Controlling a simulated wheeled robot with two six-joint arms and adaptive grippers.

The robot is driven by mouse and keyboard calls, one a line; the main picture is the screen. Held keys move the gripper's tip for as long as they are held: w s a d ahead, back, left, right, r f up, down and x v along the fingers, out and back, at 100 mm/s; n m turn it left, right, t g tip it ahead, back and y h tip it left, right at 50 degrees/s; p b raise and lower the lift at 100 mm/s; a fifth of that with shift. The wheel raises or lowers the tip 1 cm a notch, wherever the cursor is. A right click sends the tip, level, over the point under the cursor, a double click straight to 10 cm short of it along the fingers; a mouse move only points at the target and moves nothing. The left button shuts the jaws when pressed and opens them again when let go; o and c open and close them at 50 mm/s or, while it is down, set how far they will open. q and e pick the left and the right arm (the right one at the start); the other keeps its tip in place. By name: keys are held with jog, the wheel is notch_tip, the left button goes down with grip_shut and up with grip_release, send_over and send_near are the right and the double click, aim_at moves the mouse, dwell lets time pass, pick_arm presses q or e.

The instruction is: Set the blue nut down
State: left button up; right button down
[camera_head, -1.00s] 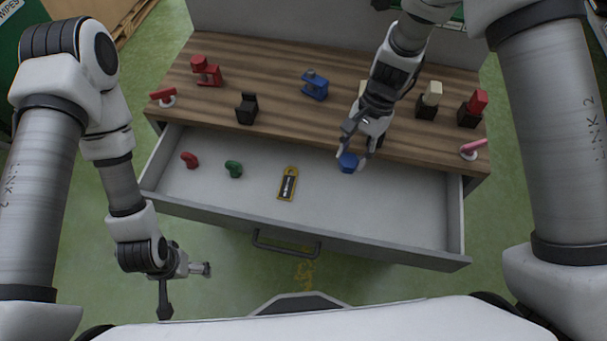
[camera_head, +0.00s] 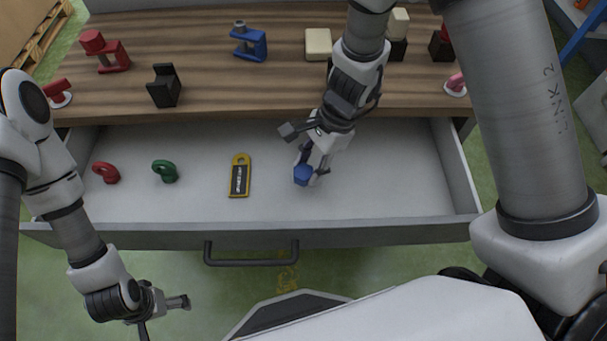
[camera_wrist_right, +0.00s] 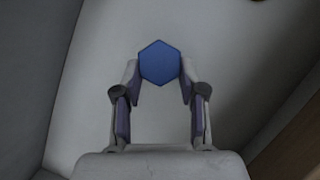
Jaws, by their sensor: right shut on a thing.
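The blue nut (camera_head: 303,175) is a small hexagonal piece between the fingertips of my right gripper (camera_head: 308,168). The gripper is shut on it, inside the open drawer (camera_head: 400,185), to the right of a yellow and black tag. In the right wrist view the nut (camera_wrist_right: 160,63) shows its flat hexagonal face between both fingertips (camera_wrist_right: 160,75), with the pale drawer floor behind. I cannot tell whether the nut touches the floor. My left gripper (camera_head: 165,318) is empty, in front of the drawer at the lower left; its jaw opening is unclear.
In the drawer lie a red eye-piece (camera_head: 107,173), a green eye-piece (camera_head: 165,171) and the yellow and black tag (camera_head: 240,176). The drawer's right part is clear. On the wooden top stand a blue clamp (camera_head: 249,43), a red clamp (camera_head: 104,52) and a black holder (camera_head: 164,86).

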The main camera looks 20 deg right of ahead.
aim_at(310, 174)
notch_tip(310, 174, down, 3)
jog(key=shift+s+f+b, duration=0.1)
jog(key=shift+b, duration=0.3)
jog(key=shift+f, duration=0.15)
jog(key=c, duration=0.7)
grip_release()
jog(key=shift+o, duration=0.2)
